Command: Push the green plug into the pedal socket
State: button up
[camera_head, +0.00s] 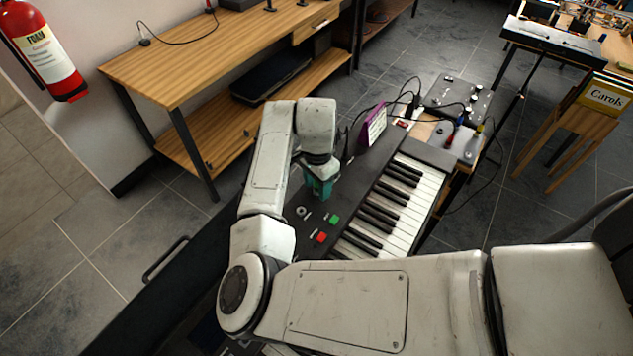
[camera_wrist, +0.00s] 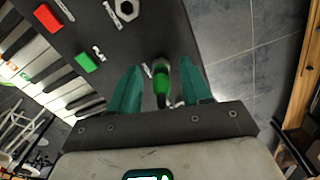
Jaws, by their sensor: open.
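The green plug (camera_wrist: 161,82) shows in the wrist view at the dark panel of the keyboard, between my two teal fingers. Its green body points away from the camera, and its near end is dark. My gripper (camera_wrist: 160,67) is open, with a gap on both sides of the plug. In the head view my gripper (camera_head: 319,188) is low over the keyboard's dark panel (camera_head: 283,190), and the plug is hidden there. The pedal socket under the plug cannot be made out, nor how deep the plug sits.
A red button (camera_wrist: 46,18), a green button (camera_wrist: 86,62) and a hexagonal metal fitting (camera_wrist: 127,10) are on the panel nearby. White and black keys (camera_head: 407,205) lie to the right in the head view. A purple stand-up card (camera_head: 373,128) and a wooden bench (camera_head: 215,62) stand behind.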

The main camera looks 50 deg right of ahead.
jog(key=shift+r, duration=0.15)
notch_tip(320, 180, up, 11)
jog(key=shift+f+b, duration=0.2)
jog(key=shift+b, duration=0.4)
